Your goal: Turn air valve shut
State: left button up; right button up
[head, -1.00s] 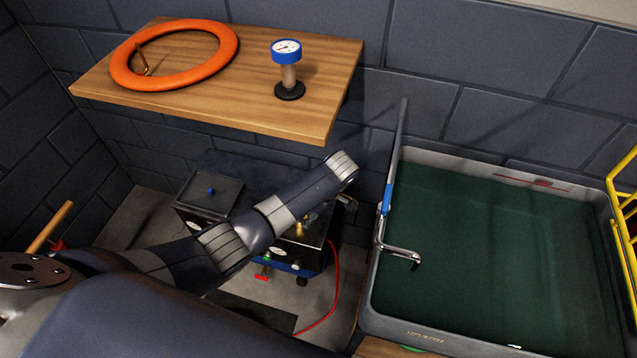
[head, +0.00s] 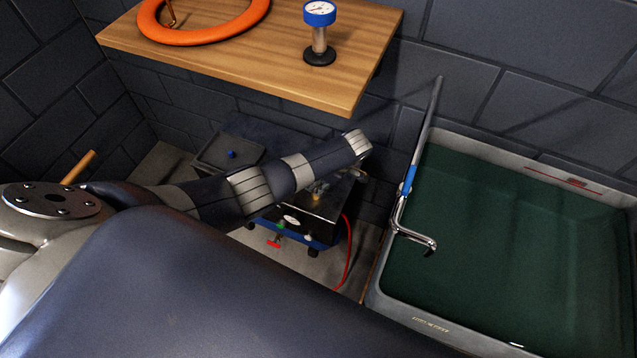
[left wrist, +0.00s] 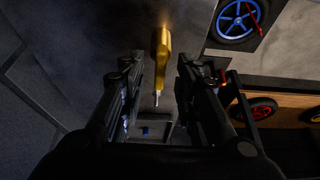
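A dark compressor unit (head: 322,208) with a blue lower edge, dials and a red hose stands on the floor below the shelf. A small red handle (head: 274,243) shows at its front. A brass fitting (head: 318,188) on its top is partly covered by my left arm. In the left wrist view, a yellow lever-like part (left wrist: 161,55) with a thin metal tip lies between and beyond the fingers; I cannot tell surely that it is the air valve. My left gripper (left wrist: 158,75) is open, with no clear contact; in the head view it is mostly hidden behind the arm. My right gripper is not in view.
A wooden shelf (head: 250,70) with an orange ring (head: 205,36) and a gauge (head: 320,35) overhangs the unit. A grey-rimmed green basin (head: 500,250) with a bent metal handle (head: 413,235) stands at right. The left wrist view shows blue (left wrist: 238,18) and red (left wrist: 262,108) wheels.

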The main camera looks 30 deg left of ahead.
pick_arm(q)
jog(key=shift+a+f, duration=0.1)
jog(key=shift+f, duration=0.15)
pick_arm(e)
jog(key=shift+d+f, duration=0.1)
pick_arm(q)
jog(key=c, duration=0.7)
grip_shut()
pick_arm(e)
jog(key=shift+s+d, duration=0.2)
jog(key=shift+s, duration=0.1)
